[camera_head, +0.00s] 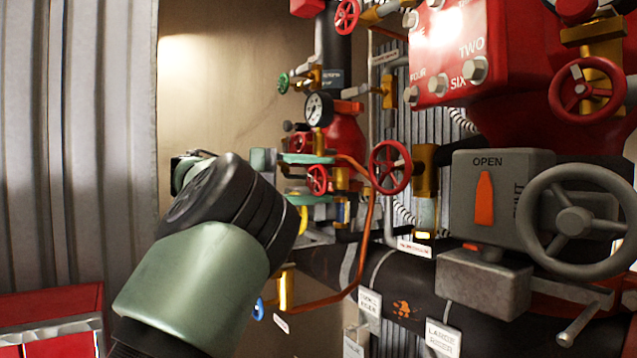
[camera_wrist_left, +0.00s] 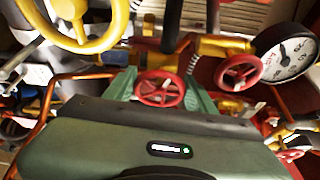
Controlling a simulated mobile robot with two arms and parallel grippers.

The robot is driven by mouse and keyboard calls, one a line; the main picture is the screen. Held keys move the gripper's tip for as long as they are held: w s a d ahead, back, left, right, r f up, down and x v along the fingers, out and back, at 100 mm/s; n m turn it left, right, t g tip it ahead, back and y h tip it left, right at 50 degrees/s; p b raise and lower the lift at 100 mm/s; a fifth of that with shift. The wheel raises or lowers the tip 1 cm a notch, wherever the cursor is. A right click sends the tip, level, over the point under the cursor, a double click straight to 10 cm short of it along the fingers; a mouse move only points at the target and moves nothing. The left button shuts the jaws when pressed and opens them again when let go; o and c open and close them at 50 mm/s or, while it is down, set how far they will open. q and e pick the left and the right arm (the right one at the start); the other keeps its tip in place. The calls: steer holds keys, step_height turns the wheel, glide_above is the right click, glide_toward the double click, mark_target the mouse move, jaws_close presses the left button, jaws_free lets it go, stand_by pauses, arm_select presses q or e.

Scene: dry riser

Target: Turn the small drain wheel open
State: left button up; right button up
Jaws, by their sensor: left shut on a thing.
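A small red handwheel (camera_head: 319,180) sits on the brass pipework in the middle of the head view. My left gripper (camera_head: 312,179) reaches it from the left, one green finger above the wheel and one below. In the left wrist view the same red wheel (camera_wrist_left: 160,88) shows between the two green fingers, and the gripper is shut on it. Contact points are partly hidden by the gripper's body. No label on this wheel can be read. My right gripper is not in view.
A larger red wheel (camera_head: 390,167) stands close to the right, with a pressure gauge (camera_head: 318,109) above. A blue wheel (camera_head: 258,308) is below. A big grey handwheel (camera_head: 575,220) is at right. A yellow wheel (camera_wrist_left: 75,25) shows in the wrist view.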

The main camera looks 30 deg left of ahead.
arm_select(q)
steer(key=n, duration=0.2)
steer(key=n+t+h+b, duration=0.1)
steer(key=n, duration=0.1)
steer(key=shift+a+t, duration=0.1)
steer(key=shift+t, duration=0.2)
steer(key=shift+n+t+b, duration=0.45)
steer(key=shift+n+t, duration=0.25)
steer(key=shift+n, duration=1.1)
steer(key=shift+f+n, duration=0.1)
steer(key=shift+n, duration=0.2)
steer(key=o, duration=1.1)
